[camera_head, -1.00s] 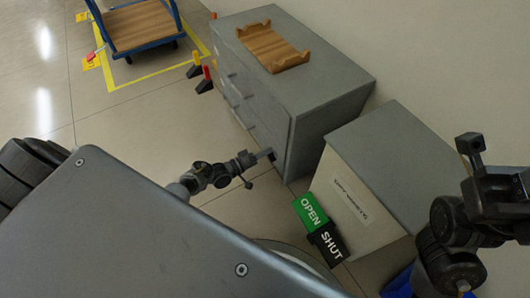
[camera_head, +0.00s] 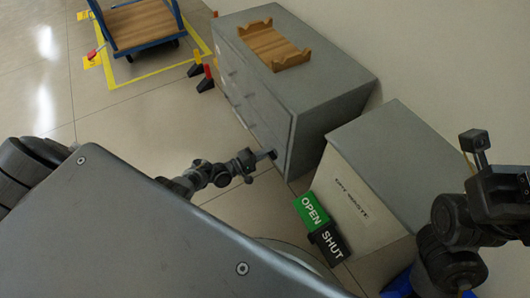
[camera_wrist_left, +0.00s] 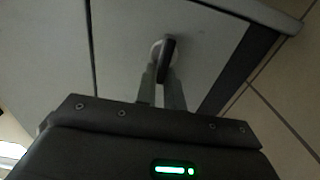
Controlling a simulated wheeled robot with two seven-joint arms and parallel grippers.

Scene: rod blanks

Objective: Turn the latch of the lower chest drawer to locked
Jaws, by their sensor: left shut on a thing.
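The grey chest (camera_head: 335,97) stands at the upper middle of the head view, its drawer fronts facing left. My left gripper (camera_head: 267,156) is at the low part of that front, near its right-hand edge. In the left wrist view, the latch (camera_wrist_left: 167,58) is a dark, narrow handle on a pale round base, tilted slightly from upright in the picture. The fingers of my left gripper (camera_wrist_left: 161,90) are shut on its lower part and hide that end. In the head view the gripper hides the latch. My right gripper (camera_head: 482,160) is raised at the right; its jaw gap is unclear.
A wooden cradle (camera_head: 272,47) lies on the chest. A grey-topped cabinet (camera_head: 398,165) stands close to its right. Green OPEN (camera_head: 311,211) and black SHUT (camera_head: 330,243) blocks are beside it.

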